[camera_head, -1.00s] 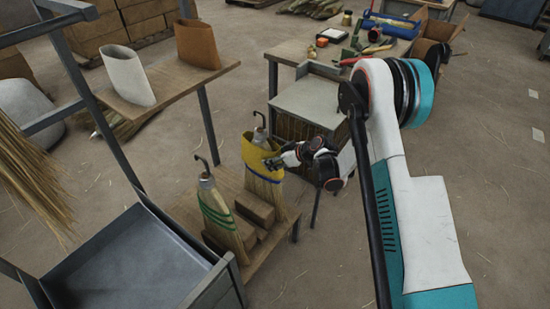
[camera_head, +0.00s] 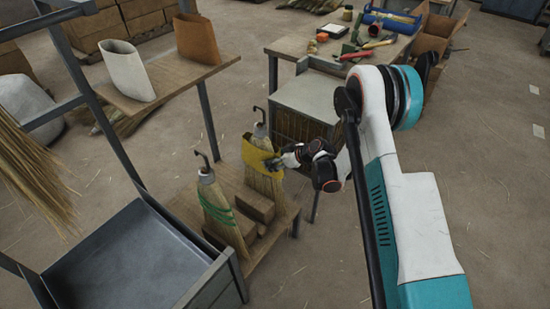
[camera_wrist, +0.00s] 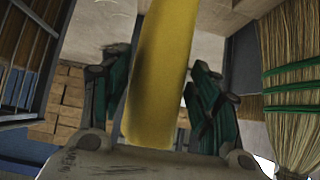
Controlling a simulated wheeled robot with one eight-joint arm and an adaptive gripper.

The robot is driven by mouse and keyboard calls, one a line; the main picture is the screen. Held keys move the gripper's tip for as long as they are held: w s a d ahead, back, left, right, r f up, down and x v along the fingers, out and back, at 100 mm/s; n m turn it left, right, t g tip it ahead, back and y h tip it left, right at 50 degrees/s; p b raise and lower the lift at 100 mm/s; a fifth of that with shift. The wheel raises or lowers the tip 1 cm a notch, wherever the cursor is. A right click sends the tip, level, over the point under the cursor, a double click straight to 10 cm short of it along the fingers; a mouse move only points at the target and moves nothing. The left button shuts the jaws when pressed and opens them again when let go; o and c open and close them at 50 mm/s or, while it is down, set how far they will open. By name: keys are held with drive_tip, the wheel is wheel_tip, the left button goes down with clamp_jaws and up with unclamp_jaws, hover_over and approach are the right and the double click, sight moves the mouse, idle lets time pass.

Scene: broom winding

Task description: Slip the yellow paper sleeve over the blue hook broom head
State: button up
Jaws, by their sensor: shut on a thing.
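The yellow paper sleeve (camera_head: 257,158) sits tilted around the middle of the far broom head (camera_head: 262,184), whose bristles show below it and whose neck shows above it. I cannot make out a blue colour on that broom's hook (camera_head: 258,113). My gripper (camera_head: 277,162) is shut on the sleeve's right side. In the wrist view the yellow sleeve (camera_wrist: 162,75) stands between the two dark green fingers of my gripper (camera_wrist: 160,100). How far down the sleeve's hidden side reaches cannot be seen.
A second broom head (camera_head: 217,208) with green bands stands close in front on the low wooden stand (camera_head: 185,207). White (camera_head: 127,70) and brown (camera_head: 197,38) sleeves stand on a shelf at left. A metal tray (camera_head: 125,265) is at the front left. A tool table (camera_head: 290,50) stands behind.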

drive_tip(key=shift+f, duration=3.85)
drive_tip(key=shift+f, duration=0.8)
drive_tip(key=o, duration=0.9)
drive_tip(key=shift+o, duration=0.2)
